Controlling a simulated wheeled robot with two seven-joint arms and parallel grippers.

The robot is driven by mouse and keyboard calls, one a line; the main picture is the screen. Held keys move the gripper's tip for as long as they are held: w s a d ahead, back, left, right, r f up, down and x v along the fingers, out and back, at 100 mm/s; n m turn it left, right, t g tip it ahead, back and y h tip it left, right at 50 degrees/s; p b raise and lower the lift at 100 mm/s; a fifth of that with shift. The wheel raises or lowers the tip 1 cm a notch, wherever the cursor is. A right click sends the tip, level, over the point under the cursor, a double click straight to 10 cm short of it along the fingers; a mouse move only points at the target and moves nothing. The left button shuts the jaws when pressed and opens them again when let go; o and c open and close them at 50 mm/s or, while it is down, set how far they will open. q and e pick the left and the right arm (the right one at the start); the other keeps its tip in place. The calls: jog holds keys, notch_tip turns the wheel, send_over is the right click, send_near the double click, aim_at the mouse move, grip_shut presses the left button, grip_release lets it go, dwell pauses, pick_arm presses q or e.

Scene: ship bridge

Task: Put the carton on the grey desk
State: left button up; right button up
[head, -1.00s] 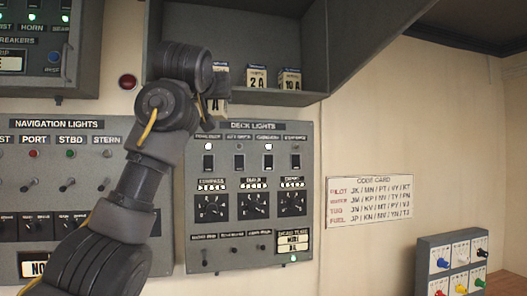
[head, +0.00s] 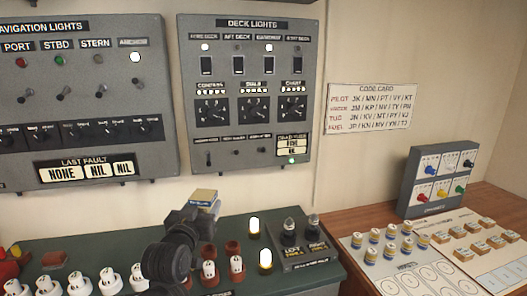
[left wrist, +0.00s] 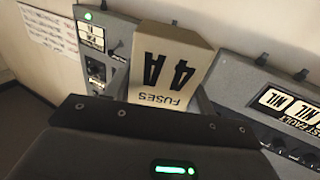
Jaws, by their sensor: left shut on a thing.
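The grey desk (head: 120,248) is the dark grey-green top along the bottom of the head view. The carton appears above its back part, apart from the surface as far as I can tell. My right gripper is not in view.
White-capped pieces (head: 108,279), red holders (head: 232,247), lit lamps (head: 265,259) and a lever box (head: 303,257) crowd the desk. The deck lights panel (head: 247,95) hangs behind. A wooden desk with blue-banded jars (head: 371,254) is at right.

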pick_arm(q)
jog(key=s+a+f+y, duration=0.1)
jog(key=s+a+f, duration=0.2)
jog(key=s, duration=0.6)
jog(key=s+a+f+n+y, duration=0.1)
jog(key=s+a+f, duration=0.2)
jog(key=s+f, duration=0.4)
jog(key=shift+s+a+f+n+y, duration=0.15)
jog(key=shift+s+f+n+y, duration=0.15)
jog(key=shift+s, duration=0.85)
